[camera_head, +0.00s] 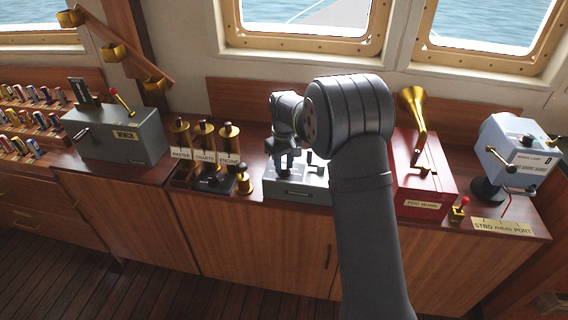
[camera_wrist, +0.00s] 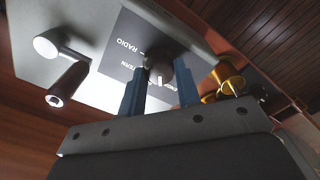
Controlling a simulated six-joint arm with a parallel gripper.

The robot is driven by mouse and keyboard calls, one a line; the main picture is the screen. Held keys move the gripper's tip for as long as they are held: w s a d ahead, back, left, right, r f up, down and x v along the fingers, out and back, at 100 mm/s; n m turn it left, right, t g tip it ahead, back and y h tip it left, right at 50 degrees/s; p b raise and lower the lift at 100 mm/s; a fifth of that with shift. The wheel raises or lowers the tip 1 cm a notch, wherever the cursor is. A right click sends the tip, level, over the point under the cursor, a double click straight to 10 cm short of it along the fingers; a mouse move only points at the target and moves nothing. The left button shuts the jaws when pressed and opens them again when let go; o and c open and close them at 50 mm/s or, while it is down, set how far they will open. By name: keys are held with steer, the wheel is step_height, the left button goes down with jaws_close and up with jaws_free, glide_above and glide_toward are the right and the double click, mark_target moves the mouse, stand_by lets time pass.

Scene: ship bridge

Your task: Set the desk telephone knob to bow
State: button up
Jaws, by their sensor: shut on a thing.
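The desk telephone is a light grey box (camera_head: 297,190) on the wooden counter, in the middle of the head view. In the wrist view its top (camera_wrist: 90,25) carries a dark plate (camera_wrist: 125,60) with the words RADIO and STERN, and a partly covered word. My gripper (camera_head: 287,165) points down over the box. In the wrist view its two blue fingers are shut on the dark round knob (camera_wrist: 159,66), one on each side. The knob has a pale pointer mark. The word BOW is not visible, and the fingers hide part of the plate.
Brass-topped cylinders (camera_head: 203,138) stand to the left, and a small brass piece (camera_head: 244,182) is near the box. A red box with a brass horn (camera_head: 415,108) stands to the right.

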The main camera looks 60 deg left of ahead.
mark_target(284, 166)
steer(key=m, duration=0.6)
steer(key=shift+m, duration=0.3)
stand_by(0.5)
steer(key=o, duration=1)
steer(key=shift+r, duration=0.1)
step_height(284, 166, up, 17)
steer(key=shift+r, duration=0.15)
